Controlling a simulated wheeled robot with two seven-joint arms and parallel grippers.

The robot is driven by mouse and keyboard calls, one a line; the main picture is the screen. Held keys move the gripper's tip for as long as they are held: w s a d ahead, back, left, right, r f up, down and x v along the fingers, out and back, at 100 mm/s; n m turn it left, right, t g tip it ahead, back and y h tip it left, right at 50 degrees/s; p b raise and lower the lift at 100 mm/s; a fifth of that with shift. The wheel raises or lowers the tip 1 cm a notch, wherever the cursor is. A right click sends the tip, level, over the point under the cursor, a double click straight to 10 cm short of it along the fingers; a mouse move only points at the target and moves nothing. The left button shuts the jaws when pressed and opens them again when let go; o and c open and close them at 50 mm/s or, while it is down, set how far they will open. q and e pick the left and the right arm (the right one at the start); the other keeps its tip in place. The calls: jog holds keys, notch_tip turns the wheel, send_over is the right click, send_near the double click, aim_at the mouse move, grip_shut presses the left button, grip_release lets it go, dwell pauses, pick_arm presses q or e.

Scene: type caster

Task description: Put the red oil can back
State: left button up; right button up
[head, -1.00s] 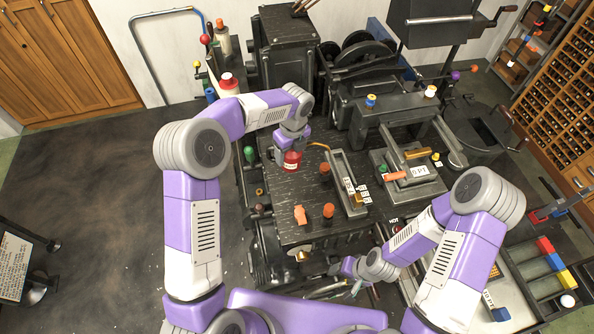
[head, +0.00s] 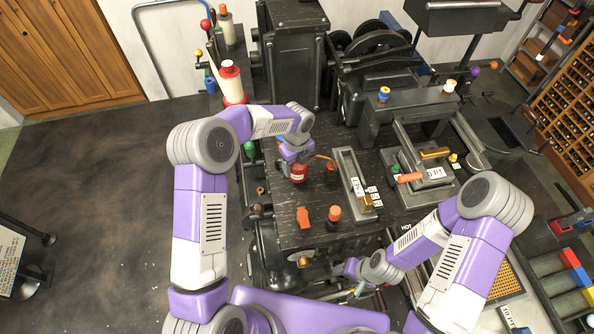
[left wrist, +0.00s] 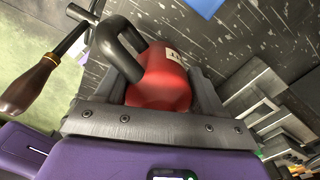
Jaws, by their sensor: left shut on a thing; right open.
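The red oil can (head: 299,174) is at the left part of the dark bench top (head: 350,235), below my left gripper (head: 297,162). The left wrist view shows the can's red body (left wrist: 165,80), with a pale label and a dark curved handle, between the two fingers of my left gripper (left wrist: 158,95). The gripper is shut on it. The can's underside is hidden, so I cannot tell whether it touches the bench. My right gripper (head: 353,270) is open and empty near the bench's front edge.
Another orange-topped piece (head: 334,213) and an orange item (head: 304,217) are nearer the front. A long metal tray (head: 352,180) lies to the right. A blue flat patch (left wrist: 205,5) shows in the wrist view.

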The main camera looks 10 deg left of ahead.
aim_at(297, 171)
pick_arm(q)
notch_tip(297, 171, down, 3)
jog(key=shift+f, duration=0.25)
jog(key=shift+f, duration=0.1)
jog(key=shift+f, duration=0.15)
jog(key=o, duration=1.1)
jog(key=shift+o, duration=0.2)
jog(key=shift+r, duration=0.2)
notch_tip(297, 171, up, 12)
jog(key=shift+r, duration=0.1)
